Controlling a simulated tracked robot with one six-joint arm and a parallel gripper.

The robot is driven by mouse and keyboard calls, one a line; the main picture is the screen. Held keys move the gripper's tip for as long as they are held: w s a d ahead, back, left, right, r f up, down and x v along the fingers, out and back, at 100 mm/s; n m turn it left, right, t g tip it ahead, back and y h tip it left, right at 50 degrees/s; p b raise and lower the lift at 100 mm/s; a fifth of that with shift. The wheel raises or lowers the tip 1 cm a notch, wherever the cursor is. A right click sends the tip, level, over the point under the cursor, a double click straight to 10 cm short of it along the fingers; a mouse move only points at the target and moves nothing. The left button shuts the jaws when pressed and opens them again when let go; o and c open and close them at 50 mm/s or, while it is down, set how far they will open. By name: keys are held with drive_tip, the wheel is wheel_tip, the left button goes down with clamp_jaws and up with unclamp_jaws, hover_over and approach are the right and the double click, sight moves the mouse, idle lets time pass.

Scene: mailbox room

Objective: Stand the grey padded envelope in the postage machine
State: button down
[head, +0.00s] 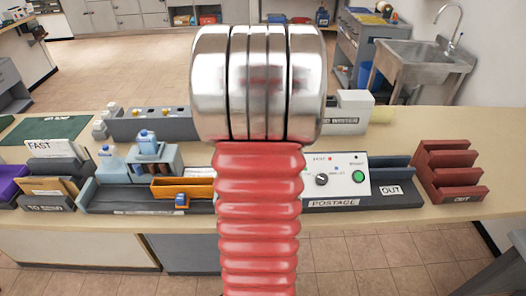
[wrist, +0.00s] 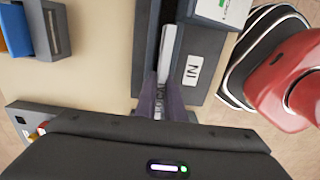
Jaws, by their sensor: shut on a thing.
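The postage machine (head: 342,180) stands on the counter in the head view, with a white panel, a black knob, a green button and an OUT bay at its right. My red arm hides its left part there. In the wrist view its dark IN bay (wrist: 200,72) lies ahead of my gripper (wrist: 160,108). The gripper is shut on the grey padded envelope (wrist: 169,48), seen nearly edge-on as a pale narrow strip between the bay's dark walls. How deep it sits, and whether it touches the floor of the bay, I cannot tell. My gripper is hidden in the head view.
A red stepped rack (head: 452,172) stands right of the machine. Left of my arm are an orange tray (head: 184,188), blue bottles (head: 147,143) and a FAST letter holder (head: 55,165). A grey scale-like row (head: 150,122) is behind. Bare counter (head: 420,122) lies behind the machine.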

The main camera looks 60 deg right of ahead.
drive_tip(key=shift+f, duration=0.15)
drive_tip(key=shift+f, duration=1.3)
drive_tip(key=c, duration=2.1)
unclamp_jaws()
drive_tip(key=shift+f, duration=0.1)
drive_tip(key=shift+o, duration=1.3)
drive_tip(key=shift+a, duration=0.1)
drive_tip(key=shift+o, duration=0.4)
drive_tip(key=shift+w+r, duration=0.1)
drive_tip(key=shift+r, duration=3.55)
drive_tip(key=shift+w, duration=0.1)
